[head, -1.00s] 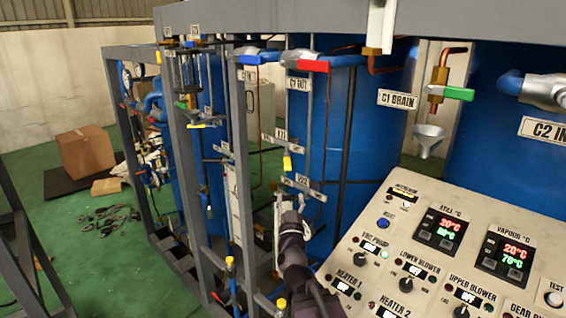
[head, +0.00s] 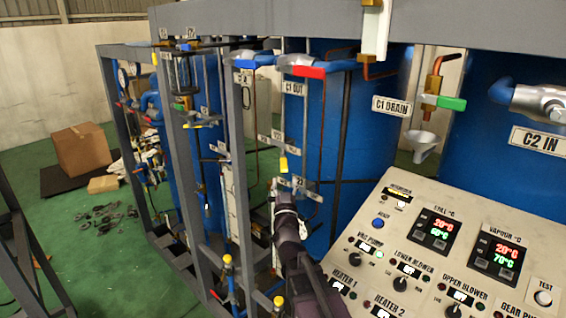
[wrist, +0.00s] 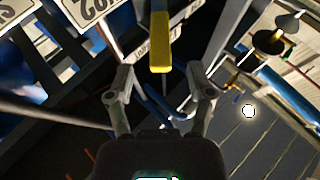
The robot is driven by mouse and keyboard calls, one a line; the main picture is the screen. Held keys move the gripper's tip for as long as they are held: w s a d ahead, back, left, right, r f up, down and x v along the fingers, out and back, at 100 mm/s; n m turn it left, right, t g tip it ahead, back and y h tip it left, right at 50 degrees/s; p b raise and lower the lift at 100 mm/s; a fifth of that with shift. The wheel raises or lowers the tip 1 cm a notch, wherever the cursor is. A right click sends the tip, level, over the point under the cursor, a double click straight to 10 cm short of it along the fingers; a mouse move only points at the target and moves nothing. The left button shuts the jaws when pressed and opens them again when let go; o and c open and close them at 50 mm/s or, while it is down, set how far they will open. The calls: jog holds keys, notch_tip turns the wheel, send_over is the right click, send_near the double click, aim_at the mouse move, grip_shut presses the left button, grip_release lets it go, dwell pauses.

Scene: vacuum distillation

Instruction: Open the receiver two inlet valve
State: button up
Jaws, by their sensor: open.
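A valve with a yellow lever (head: 283,164) hangs on the thin piping in front of the blue tank, in the middle of the head view. The lever points down. In the wrist view the yellow lever (wrist: 160,42) comes down from the top edge, roughly centred between the two fingers. My gripper (head: 285,184) is just below the lever in the head view. The wrist view shows my gripper (wrist: 160,72) open and empty, one finger on each side of the lever's line. I cannot tell whether this valve is the receiver two inlet; its label is too small to read.
A label plate (head: 300,187) sits close beside my gripper. A grey frame post (head: 238,160) stands left. The control panel (head: 375,262) is at lower right. A red-handled valve (head: 302,71) is above. Other yellow-topped valves (head: 228,260) stand low at left.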

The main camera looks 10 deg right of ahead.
aim_at(284, 163)
jog(key=p+x, duration=0.2)
jog(key=x, duration=0.5)
jog(key=shift+w, duration=0.15)
grip_shut()
